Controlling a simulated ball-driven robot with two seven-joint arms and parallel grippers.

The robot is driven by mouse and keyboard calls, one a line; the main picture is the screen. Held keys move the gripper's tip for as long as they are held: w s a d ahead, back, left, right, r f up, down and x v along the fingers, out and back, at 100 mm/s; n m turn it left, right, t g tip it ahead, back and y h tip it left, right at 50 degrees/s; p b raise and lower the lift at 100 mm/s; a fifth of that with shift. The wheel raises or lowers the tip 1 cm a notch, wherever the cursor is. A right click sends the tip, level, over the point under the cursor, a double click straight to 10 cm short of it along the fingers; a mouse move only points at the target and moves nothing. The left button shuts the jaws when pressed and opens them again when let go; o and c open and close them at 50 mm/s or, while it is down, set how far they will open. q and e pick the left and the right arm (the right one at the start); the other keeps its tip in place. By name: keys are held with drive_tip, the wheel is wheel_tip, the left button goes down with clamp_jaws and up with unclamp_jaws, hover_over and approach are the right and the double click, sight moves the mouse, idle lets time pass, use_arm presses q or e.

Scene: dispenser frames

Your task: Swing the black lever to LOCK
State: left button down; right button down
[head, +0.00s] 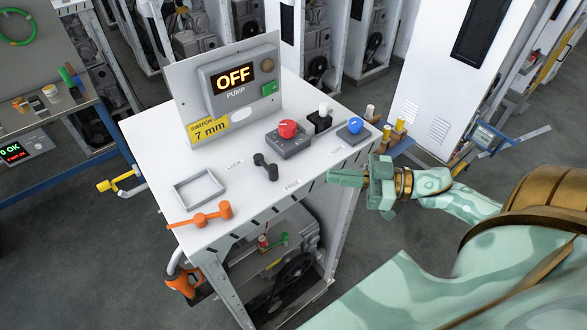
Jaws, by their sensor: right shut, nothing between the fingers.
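The black lever (266,167) is a short dark bar with a round knob at each end. It lies on the white top of the bench (165,150), slanting from upper left to lower right. The LOCK label (235,163) is to its left, and the FREE label (292,185) is to its lower right, near the front edge. I cannot tell which knob is the pivot. My right gripper (332,178) is shut and empty by the bench's right front edge, to the right of the lever and apart from it. My left gripper is not in view.
A panel reading OFF (235,77) stands at the back. A red knob (287,129), a white-topped black switch (321,117) and a blue knob (355,125) stand behind the lever and to its right. An orange lever (205,215) and a grey frame (199,190) are at left.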

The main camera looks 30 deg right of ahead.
sight(293, 182)
drive_tip(key=p+x, duration=0.1)
drive_tip(key=x, duration=0.9)
drive_tip(key=shift+p, duration=0.3)
